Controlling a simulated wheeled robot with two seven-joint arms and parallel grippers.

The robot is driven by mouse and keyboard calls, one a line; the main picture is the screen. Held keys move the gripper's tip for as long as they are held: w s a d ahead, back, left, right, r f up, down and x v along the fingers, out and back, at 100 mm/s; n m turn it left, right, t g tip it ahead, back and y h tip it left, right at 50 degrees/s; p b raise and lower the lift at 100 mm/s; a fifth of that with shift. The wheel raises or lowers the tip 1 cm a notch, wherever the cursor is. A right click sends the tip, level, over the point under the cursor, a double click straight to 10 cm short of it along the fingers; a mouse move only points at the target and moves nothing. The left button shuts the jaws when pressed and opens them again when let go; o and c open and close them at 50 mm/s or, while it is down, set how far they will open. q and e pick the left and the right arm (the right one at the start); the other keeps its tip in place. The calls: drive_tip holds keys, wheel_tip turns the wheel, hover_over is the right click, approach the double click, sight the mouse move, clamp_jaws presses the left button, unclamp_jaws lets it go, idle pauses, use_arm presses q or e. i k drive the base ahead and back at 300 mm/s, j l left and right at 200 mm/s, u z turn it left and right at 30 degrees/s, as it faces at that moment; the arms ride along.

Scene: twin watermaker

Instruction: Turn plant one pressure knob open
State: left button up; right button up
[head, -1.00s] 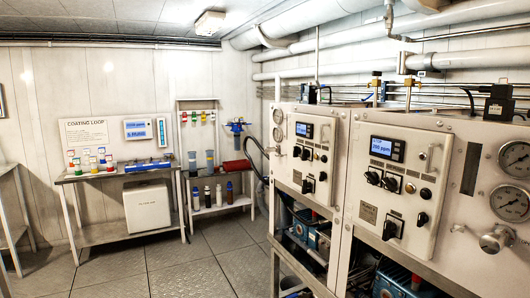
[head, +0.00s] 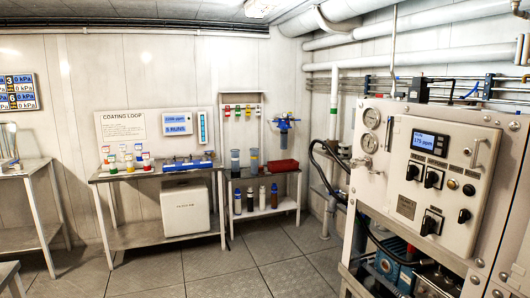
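A white watermaker panel (head: 436,165) stands at the right in the head view. I cannot read which plant it is. Two round pressure gauges, an upper one (head: 371,118) and a lower one (head: 369,143), sit at its left side. A small silver knob (head: 362,163) shows just below them; its setting is too small to tell. The panel has a lit display (head: 430,143), black rotary switches (head: 432,179) and a lower black switch (head: 431,223). Neither of my grippers is in view.
A steel table (head: 150,173) with bottles and a white box (head: 186,208) beneath stands at the back wall. A shelf rack (head: 265,212) stands beside it. Another table (head: 25,170) is at the left edge. The floor (head: 225,270) in the middle is clear.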

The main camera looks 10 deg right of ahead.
sight(354, 163)
drive_tip(key=i+j, duration=0.15)
drive_tip(key=i, duration=0.55)
drive_tip(key=i+j, duration=0.15)
drive_tip(key=i, duration=0.55)
